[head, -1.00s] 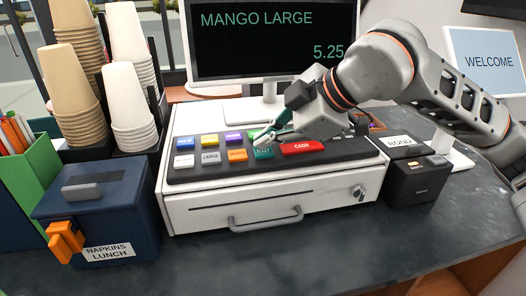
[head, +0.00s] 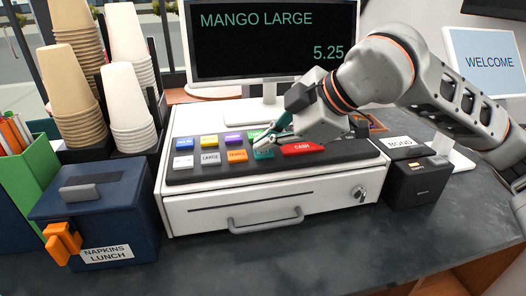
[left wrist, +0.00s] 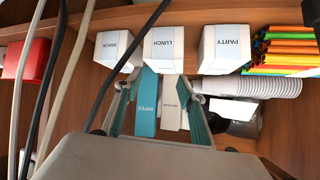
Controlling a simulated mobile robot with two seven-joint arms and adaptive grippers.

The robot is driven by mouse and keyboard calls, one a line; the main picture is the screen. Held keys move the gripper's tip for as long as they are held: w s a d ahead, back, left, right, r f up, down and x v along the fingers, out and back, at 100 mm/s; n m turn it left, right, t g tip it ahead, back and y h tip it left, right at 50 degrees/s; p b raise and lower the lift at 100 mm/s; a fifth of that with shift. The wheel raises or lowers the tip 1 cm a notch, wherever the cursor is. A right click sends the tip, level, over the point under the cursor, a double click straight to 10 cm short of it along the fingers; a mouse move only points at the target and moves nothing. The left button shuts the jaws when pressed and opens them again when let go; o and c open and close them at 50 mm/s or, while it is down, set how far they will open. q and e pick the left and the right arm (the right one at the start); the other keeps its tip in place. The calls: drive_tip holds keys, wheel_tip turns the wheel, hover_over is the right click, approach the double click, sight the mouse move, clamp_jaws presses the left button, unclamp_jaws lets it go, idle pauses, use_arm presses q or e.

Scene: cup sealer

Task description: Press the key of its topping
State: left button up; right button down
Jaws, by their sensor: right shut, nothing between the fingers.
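The cash register (head: 180,205) stands on the counter with a dark sloped key panel. Its keys include blue (head: 184,142), yellow (head: 209,141), purple (head: 233,137), white (head: 184,161), LARGE (head: 210,158), orange (head: 237,156), teal (head: 263,154) and red CASH (head: 302,149). The teal key's label seems to read JELLY. A green key is partly hidden behind my right gripper (head: 256,145), which is shut and empty, its tips at the teal key's upper edge; contact is unclear. The monitor (head: 270,50) reads MANGO LARGE, 5.25. My left gripper (left wrist: 160,85) is open in the left wrist view, away from the register.
Cup stacks (head: 130,105) and a blue napkin box (head: 100,215) stand left of the register. A black box (head: 418,182) stands at its right. In the left wrist view, a WIPES box (left wrist: 147,105) and white boxes (left wrist: 165,48) sit around the left fingers.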

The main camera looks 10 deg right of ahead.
sight(266, 154)
drive_tip(key=shift+f, duration=0.2)
drive_tip(key=shift+r, duration=0.1)
idle(0.4)
drive_tip(key=shift+r, duration=0.8)
drive_tip(key=shift+r+p, duration=1.4)
drive_tip(key=shift+r, duration=1.15)
drive_tip(key=shift+s+f, duration=0.1)
drive_tip(key=shift+f, duration=0.05)
